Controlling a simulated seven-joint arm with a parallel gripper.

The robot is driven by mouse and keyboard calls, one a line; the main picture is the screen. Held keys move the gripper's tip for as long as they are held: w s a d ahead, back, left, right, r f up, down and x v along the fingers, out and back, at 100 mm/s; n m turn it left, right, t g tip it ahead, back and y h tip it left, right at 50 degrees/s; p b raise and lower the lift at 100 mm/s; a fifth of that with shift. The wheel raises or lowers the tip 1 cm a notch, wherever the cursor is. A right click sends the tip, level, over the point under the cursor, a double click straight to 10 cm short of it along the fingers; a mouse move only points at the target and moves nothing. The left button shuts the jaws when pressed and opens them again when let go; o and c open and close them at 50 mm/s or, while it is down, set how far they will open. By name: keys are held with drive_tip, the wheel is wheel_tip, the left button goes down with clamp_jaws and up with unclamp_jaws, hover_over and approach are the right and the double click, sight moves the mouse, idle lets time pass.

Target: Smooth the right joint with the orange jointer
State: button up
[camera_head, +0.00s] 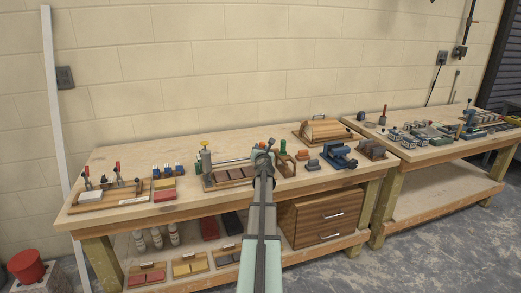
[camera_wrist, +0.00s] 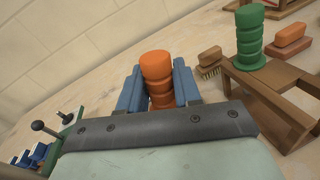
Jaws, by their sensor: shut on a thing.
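My gripper (camera_wrist: 158,82) is shut on the ridged orange handle of the orange jointer (camera_wrist: 156,64), with one blue finger on each side of it. The jointer's lower end is hidden behind the gripper. In the head view my gripper (camera_head: 264,150) is over the middle of the workbench, and the jointer cannot be made out there. A tray with brown bricks (camera_head: 229,174) lies just left of my gripper. Its joints are too small to tell apart, and my arm hides its right end. A green-handled tool (camera_wrist: 249,38) stands in a wooden rack (camera_wrist: 262,92) on the right.
A blue vise (camera_head: 338,155) and a domed wooden box (camera_head: 324,131) are farther right. Small blue-topped items (camera_head: 168,171) and a clamp board (camera_head: 113,192) are on the left. The bench's front edge (camera_head: 150,213) is bare.

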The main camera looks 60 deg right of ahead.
drive_tip(key=shift+s+a, duration=0.2)
drive_tip(key=shift+a, duration=0.1)
drive_tip(key=shift+s+a, duration=0.1)
drive_tip(key=shift+s+a, duration=0.35)
drive_tip(key=shift+s, duration=0.05)
drive_tip(key=shift+s, duration=0.1)
idle(0.5)
drive_tip(key=shift+s+a+f, duration=0.1)
drive_tip(key=shift+s+a, duration=0.35)
drive_tip(key=shift+a, duration=0.05)
drive_tip(key=shift+s+a, duration=0.1)
drive_tip(key=shift+a, duration=0.05)
drive_tip(key=shift+s+a, duration=0.4)
drive_tip(key=shift+s, duration=0.05)
idle(0.4)
wheel_tip(320, 180, up, 7)
idle(0.8)
